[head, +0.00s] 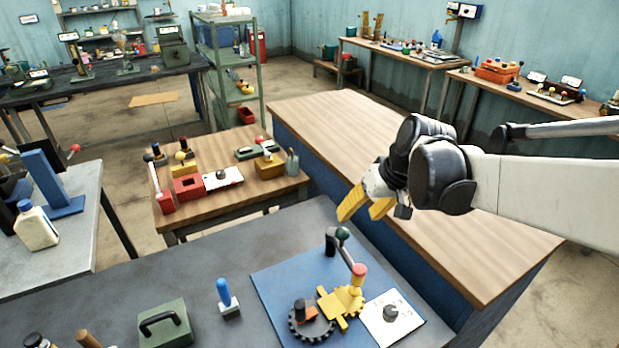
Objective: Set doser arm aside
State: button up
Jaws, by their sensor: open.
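What looks like the doser arm (347,252) is a grey lever at the front of the head view. It runs from a dark post with a green knob to a red knob, over a blue mat (272,272). Its lower end is close to a yellow toothed piece (343,301); I cannot tell whether they touch. My gripper (366,214) has yellow fingers spread apart, with nothing visible between them. It hangs above and slightly right of the lever, apart from it.
A black gear (312,322) and a white plate (392,318) lie on the mat. A blue-handled tool (227,297) and a green box (165,324) stand to its left. A wooden-topped bench (480,240) behind is largely bare. A smaller table (262,198) holds several levers and blocks.

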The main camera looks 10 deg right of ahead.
aim_at(345, 230)
jog(key=b+x, duration=0.4)
jog(key=x, duration=0.6)
jog(key=shift+a+f, duration=0.1)
jog(key=shift+f, duration=0.25)
grip_shut()
